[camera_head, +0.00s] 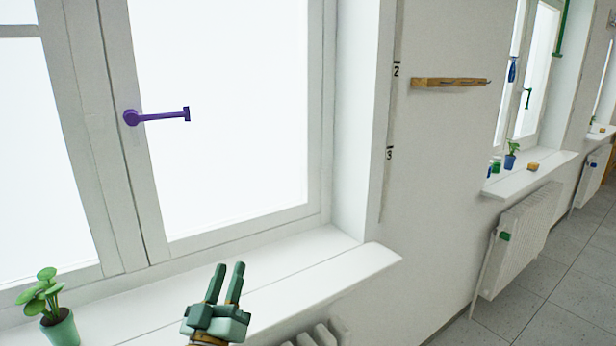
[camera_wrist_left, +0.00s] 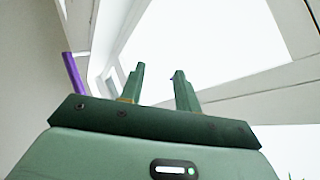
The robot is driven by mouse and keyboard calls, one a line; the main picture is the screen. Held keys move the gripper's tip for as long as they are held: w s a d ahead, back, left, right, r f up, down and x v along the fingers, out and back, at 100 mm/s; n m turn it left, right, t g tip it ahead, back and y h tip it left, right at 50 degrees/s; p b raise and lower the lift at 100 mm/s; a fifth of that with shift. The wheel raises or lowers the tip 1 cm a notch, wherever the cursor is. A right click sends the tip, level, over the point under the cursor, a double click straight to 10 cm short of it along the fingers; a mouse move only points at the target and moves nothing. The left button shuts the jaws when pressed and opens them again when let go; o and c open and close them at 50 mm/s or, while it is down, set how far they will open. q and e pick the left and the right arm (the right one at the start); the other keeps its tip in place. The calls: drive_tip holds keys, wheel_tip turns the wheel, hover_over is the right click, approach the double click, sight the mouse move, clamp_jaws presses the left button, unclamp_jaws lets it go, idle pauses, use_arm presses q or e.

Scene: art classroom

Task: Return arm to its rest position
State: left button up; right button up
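My left gripper (camera_head: 228,270) is over the white window sill, near its front edge, in the head view. Its two green fingers point up toward the window, with a gap between them and nothing held. The left wrist view also shows the open fingers (camera_wrist_left: 159,82) apart and empty. The purple window handle (camera_head: 158,116) sticks out sideways to the right from the window frame, above and left of the gripper and clear of it. A purple bar (camera_wrist_left: 74,74) shows left of the fingers in the left wrist view. My right gripper is out of view.
A potted plant (camera_head: 58,325) stands on the sill (camera_head: 345,262) at left. A radiator (camera_head: 322,334) is under the sill. A wooden rack (camera_head: 449,82) hangs on the wall. Another radiator (camera_head: 517,243) and free grey floor (camera_head: 565,300) lie at right.

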use_arm(q)
drive_tip(key=s+a+f+m+g+y, duration=0.1)
drive_tip(key=s+a+f+m+g, duration=0.35)
drive_tip(key=f, duration=0.45)
drive_tip(key=s+a+f+m+g+y, duration=0.1)
drive_tip(key=s+f+m+g, duration=0.2)
drive_tip(key=s+f+g, duration=0.4)
drive_tip(key=s+a+f+m+g+y, duration=0.25)
drive_tip(key=s+a, duration=0.25)
drive_tip(key=s, duration=0.4)
drive_tip(key=s+a+f+m+g+y, duration=0.1)
drive_tip(key=s+a+f+g+y, duration=0.3)
drive_tip(key=s, duration=0.5)
drive_tip(key=s+d+f+g+h, duration=0.1)
drive_tip(key=s+d+f+h, duration=0.1)
drive_tip(key=f, duration=1)
drive_tip(key=s+d+f+g+h, duration=0.1)
drive_tip(key=s+d+f+h, duration=0.1)
drive_tip(key=f, duration=0.9)
drive_tip(key=s+f+n+g+h, duration=0.1)
drive_tip(key=s+f+n+g, duration=0.1)
drive_tip(key=s+f, duration=1.4)
drive_tip(key=s+n, duration=0.1)
drive_tip(key=s, duration=0.3)
drive_tip(key=shift+s+a+f+n+g, duration=0.15)
drive_tip(key=shift+s+f+n+g, duration=0.15)
drive_tip(key=shift+n+g, duration=0.1)
